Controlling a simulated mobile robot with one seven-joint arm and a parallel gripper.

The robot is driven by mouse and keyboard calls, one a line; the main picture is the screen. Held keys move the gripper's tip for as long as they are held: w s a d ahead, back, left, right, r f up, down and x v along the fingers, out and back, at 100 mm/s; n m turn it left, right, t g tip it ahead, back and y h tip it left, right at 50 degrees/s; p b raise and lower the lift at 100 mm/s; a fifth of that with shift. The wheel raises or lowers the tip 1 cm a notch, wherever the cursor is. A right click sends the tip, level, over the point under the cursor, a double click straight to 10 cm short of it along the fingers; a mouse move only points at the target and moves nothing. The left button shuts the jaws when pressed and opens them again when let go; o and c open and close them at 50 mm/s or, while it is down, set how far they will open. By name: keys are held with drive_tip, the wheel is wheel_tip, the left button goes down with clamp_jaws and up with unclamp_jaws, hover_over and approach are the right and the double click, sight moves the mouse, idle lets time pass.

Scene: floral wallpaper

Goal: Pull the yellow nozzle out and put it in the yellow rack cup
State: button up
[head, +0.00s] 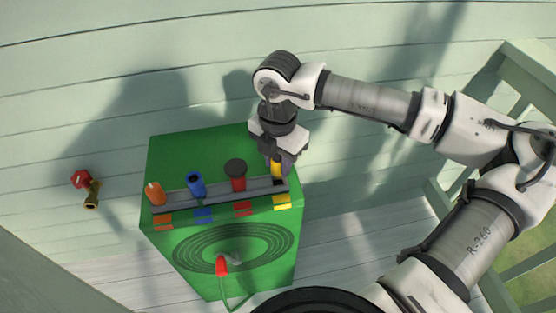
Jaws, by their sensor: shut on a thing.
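The yellow nozzle (277,168) is at the right end of the grey rack (217,194) on top of the green box. My gripper (273,158) reaches down from above and is shut on the nozzle's upper part, hiding it. The nozzle stands roughly upright. The yellow rack cup (281,183) shows as a dark opening just below the nozzle, above the yellow labels (281,202). I cannot tell whether the nozzle's lower end is in the cup or just above it.
An orange nozzle (155,194), a blue nozzle (196,186) and a red nozzle (237,177) with a dark disc top stand left along the rack. A red-tipped hose end (222,265) is on the green box's (185,150) front. A red-handled tap (81,180) is on the wall.

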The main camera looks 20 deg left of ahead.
sight(278, 170)
drive_tip(key=shift+f+b, duration=1.55)
drive_tip(key=shift+b, duration=0.5)
drive_tip(key=o, duration=1.1)
wheel_tip(278, 170, up, 14)
drive_tip(key=shift+f, duration=0.1)
